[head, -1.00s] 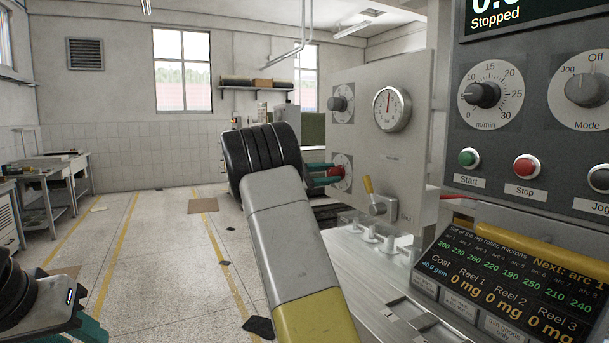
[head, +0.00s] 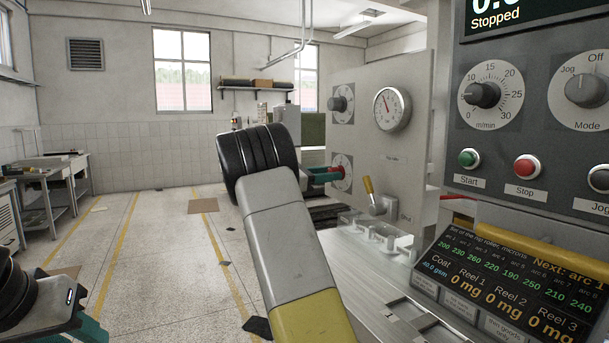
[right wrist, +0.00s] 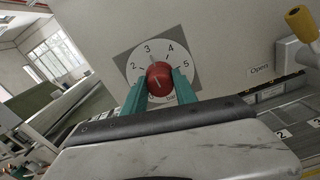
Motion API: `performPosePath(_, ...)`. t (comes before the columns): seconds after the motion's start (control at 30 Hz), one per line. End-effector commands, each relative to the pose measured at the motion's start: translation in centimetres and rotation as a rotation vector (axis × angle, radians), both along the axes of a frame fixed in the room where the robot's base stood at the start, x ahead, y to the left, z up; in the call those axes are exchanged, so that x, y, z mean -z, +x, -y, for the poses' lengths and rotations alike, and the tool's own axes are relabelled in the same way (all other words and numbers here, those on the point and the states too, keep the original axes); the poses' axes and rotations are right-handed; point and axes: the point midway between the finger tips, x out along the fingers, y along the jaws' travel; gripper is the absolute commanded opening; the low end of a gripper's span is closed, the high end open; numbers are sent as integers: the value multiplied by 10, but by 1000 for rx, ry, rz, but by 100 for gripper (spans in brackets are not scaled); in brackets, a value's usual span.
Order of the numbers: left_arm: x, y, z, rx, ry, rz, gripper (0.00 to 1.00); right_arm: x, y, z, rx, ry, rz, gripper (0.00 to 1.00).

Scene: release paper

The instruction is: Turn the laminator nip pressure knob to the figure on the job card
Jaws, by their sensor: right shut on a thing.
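The red pressure knob (right wrist: 159,74) stands on a white dial (right wrist: 183,60) with black figures; 2, 3, 4 and 5 are readable. My right gripper (right wrist: 160,84) has its teal fingers on both sides of the knob, shut on it. In the head view this gripper (head: 338,174) reaches the lower dial (head: 343,162) on the grey panel (head: 405,155), and the knob is mostly hidden. A round gauge (head: 392,109) above has its needle tilted up and left. My left gripper (head: 88,331) is at the bottom left, its fingertips cut off. I cannot make out a job card.
Another black knob (head: 338,104) sits above the held one. A yellow-handled lever (head: 369,188) is close below right of my right gripper. The control console (head: 535,110) and tilted display (head: 500,285) stand at the right. The floor at left is open.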

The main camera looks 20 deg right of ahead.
Motion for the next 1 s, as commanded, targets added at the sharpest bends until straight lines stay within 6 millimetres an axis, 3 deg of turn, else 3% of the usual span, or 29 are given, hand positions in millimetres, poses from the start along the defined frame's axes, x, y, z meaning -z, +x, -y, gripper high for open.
performPosePath(0.37, 0, 0, 0, 0, 0, 0, 36, 2, 0, -1, -2, 2, -5, 0)
performPosePath(0.4, 0, 0, 0, 0, 0, 0, 36, 2, 0, -1, -2, 2, -5, 40)
performPosePath(0.5, 0, 0, 0, 0, 0, 0, 36, 1, 0, -1, -1, 1, -4, 56)
performPosePath(0.83, 0, 0, 0, 0, 0, 0, 36, 0, 0, -3, -1, 1, -3, 56)
performPosePath(1.0, 0, 0, 0, 0, 0, 0, 36, 0, -1, -24, -4, 0, -4, 56)
